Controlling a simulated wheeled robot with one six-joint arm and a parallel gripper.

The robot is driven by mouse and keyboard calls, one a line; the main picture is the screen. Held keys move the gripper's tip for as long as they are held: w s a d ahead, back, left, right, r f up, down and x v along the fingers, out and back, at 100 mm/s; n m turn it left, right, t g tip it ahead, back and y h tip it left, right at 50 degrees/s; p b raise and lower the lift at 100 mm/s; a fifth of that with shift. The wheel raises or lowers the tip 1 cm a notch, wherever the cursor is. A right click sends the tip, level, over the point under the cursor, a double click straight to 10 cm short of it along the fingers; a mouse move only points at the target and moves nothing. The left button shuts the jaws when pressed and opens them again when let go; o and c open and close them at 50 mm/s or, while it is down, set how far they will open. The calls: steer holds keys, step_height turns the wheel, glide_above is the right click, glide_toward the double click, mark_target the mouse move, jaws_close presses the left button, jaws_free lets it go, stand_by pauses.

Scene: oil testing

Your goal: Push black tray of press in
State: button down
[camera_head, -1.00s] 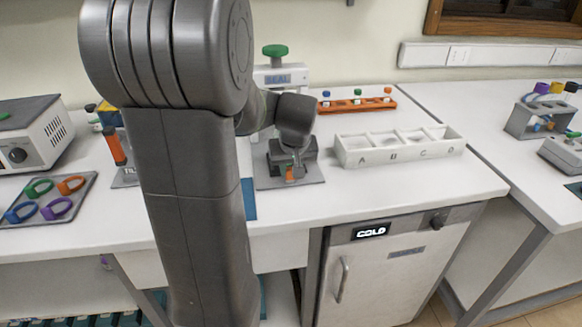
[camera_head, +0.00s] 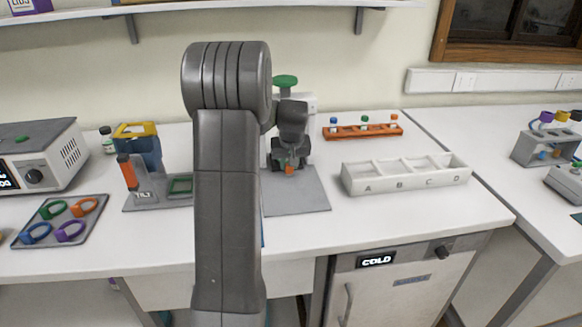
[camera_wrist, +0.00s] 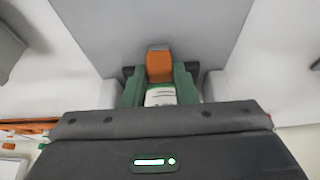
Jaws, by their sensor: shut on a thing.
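The press shows its green knob (camera_head: 285,82) and white top behind my arm. Its grey base plate (camera_head: 305,195) lies on the bench, largely bare in front. The black tray is mostly hidden by my gripper (camera_head: 289,170); a dark edge of it (camera_wrist: 129,71) shows in the wrist view. An orange tab (camera_wrist: 159,66), seemingly the tray's handle, sits between my green-edged fingers. My gripper is shut on this tab, low over the plate and close in front of the press. How far the tray sits inside the press is hidden.
A white box with compartments A to D (camera_head: 405,180) stands to the right. An orange rack (camera_head: 362,132) with small vials is behind it. A tilt stand (camera_head: 145,197) and a tray of coloured rings (camera_head: 60,222) are to the left.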

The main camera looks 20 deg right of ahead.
steer(key=shift+w+r, duration=0.2)
steer(key=shift+r, duration=0.05)
steer(key=c, duration=1.2)
jaws_free()
steer(key=shift+w+f, duration=0.15)
steer(key=shift+o, duration=0.2)
steer(key=v, duration=1.3)
steer(key=shift+s+r, duration=0.3)
steer(key=shift+s, duration=0.05)
